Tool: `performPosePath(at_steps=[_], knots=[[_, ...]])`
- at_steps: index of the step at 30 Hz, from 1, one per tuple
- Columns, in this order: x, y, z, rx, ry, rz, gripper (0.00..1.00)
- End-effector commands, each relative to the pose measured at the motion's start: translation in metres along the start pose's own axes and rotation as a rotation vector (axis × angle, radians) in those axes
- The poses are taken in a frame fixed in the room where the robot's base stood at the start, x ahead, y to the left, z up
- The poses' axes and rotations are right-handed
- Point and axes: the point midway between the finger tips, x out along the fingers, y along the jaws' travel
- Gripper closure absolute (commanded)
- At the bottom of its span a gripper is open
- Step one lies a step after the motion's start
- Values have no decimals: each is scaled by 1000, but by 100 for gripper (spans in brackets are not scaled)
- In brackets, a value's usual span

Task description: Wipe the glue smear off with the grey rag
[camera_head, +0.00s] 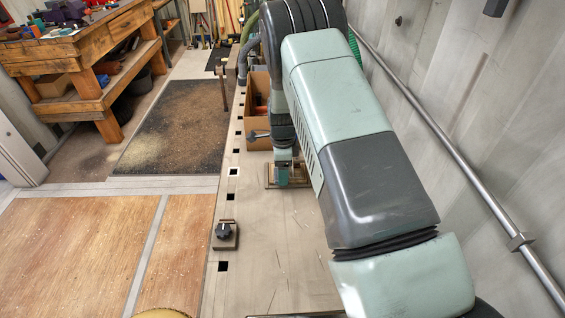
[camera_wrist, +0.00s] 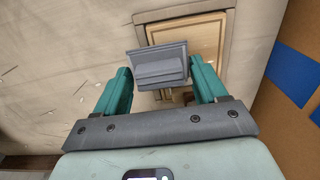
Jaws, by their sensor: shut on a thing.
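My gripper (camera_wrist: 161,72) has teal fingers on either side of a grey, folded-looking block, which I take to be the grey rag (camera_wrist: 158,64). The gripper is shut on it. The rag is over a light wooden panel (camera_wrist: 212,33) with a raised frame, lying on the bench. I cannot tell whether the rag touches the panel. In the head view my gripper (camera_head: 284,178) is low over the wooden panel (camera_head: 268,182), and my arm hides much of it. I cannot make out the glue smear; the rag and fingers cover part of the panel.
A cardboard box (camera_head: 257,128) stands on the bench beyond the gripper; a brown surface with blue patches (camera_wrist: 293,75) is at the right in the wrist view. A clamp with a black knob (camera_head: 224,235) sits at the bench's left edge. The near bench top (camera_head: 275,255) is mostly clear.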

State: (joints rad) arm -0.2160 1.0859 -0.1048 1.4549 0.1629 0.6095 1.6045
Motion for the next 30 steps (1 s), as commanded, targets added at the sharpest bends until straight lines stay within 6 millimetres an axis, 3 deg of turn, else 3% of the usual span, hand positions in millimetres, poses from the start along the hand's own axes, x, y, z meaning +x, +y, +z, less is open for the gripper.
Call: performPosePath(at_steps=[3, 5, 27, 30], knots=[[17, 0, 0, 0, 0, 2, 53], [14, -7, 0, 0, -1, -3, 57], [16, -72, 0, 0, -1, -2, 57], [16, -66, 1, -2, 0, 2, 57]])
